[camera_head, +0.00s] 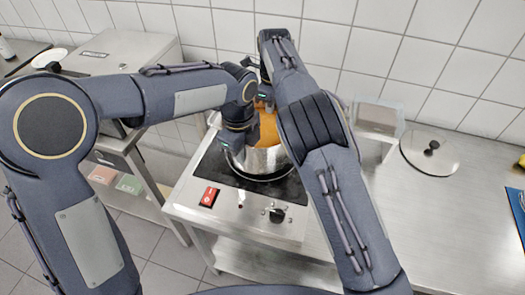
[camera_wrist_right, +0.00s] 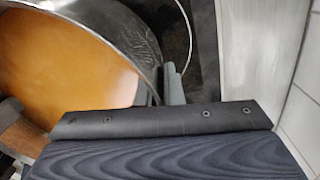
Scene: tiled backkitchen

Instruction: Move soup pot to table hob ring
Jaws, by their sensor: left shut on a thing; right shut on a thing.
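The soup pot (camera_head: 262,160) is a steel pot with orange soup, over the black glass of the table hob (camera_head: 225,170). Its far side is hidden by my arms in the head view. My left gripper (camera_head: 230,148) is shut on the pot at its left side. My right gripper (camera_wrist_right: 168,88) is shut on the pot's edge in the right wrist view; my right arm hides it in the head view. The pot (camera_wrist_right: 148,35) looks level there. A thin pale hob ring line (camera_wrist_right: 187,35) shows beside it. I cannot tell whether the pot touches the glass.
A steel lid (camera_head: 430,152) lies on the counter to the right, near a clear container (camera_head: 378,115). The hob front has a red switch (camera_head: 209,196) and a knob (camera_head: 275,214). A tiled wall stands close behind. The right counter has free room.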

